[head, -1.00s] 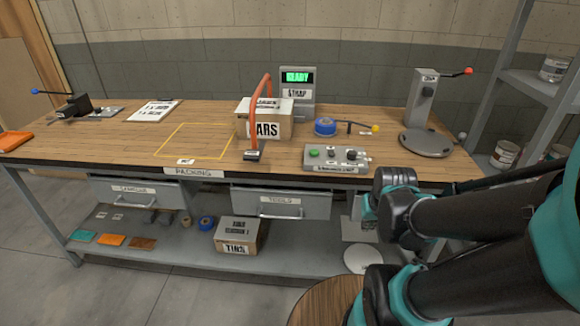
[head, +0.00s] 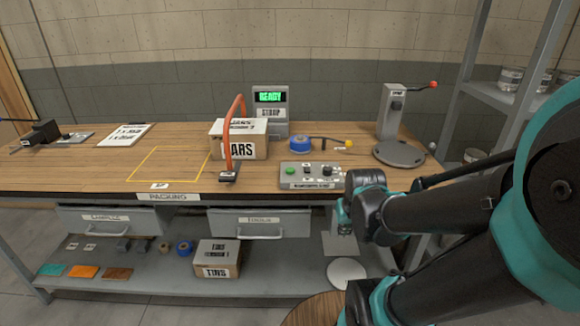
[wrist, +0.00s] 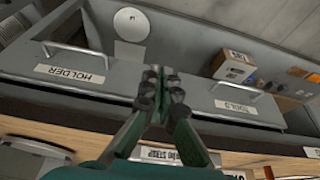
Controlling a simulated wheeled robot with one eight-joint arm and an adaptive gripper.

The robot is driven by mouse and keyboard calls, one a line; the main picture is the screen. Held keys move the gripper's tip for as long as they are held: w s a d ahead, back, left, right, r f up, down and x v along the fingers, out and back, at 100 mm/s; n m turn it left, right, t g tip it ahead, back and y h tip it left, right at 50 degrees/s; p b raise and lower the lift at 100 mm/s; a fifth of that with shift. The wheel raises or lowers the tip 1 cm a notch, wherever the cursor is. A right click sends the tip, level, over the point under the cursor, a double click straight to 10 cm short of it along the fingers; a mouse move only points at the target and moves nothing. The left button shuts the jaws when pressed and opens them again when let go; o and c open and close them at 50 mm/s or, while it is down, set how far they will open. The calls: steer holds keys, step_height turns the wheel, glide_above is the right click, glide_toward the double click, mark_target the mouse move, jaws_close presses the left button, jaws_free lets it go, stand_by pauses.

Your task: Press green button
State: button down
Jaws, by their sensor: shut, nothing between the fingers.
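The green button (head: 290,170) is a small round knob at the left end of a grey control box (head: 312,185). The box stands near the front edge of the bench and also carries a black knob. My gripper (head: 345,226) is in front of the bench edge, to the right of and lower than the box, apart from the button. Its fingers show in the wrist view (wrist: 160,80), shut together with nothing between them. The green button cannot be made out in the wrist view.
The bench (head: 60,176) also holds an orange-handled strapping arch (head: 230,135), a carton (head: 245,150), a display reading READY (head: 270,97), a blue tape roll (head: 299,144) and a grey press stand (head: 393,115). Drawers (head: 258,222) sit below. A shelf rack (head: 490,95) stands right.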

steer(key=w+a+r, duration=0.6)
steer(key=w+r, duration=0.6)
steer(key=w, duration=0.1)
step_height(320, 180, up, 11)
steer(key=g, duration=0.1)
glide_above(290, 169)
steer(key=s, duration=0.3)
steer(key=shift+s+a, duration=0.1)
steer(key=shift+a, duration=0.15)
steer(key=x, duration=1.2)
steer(key=shift+s+d+f, duration=0.1)
steer(key=shift+s+f, duration=0.2)
steer(key=shift+f, duration=0.75)
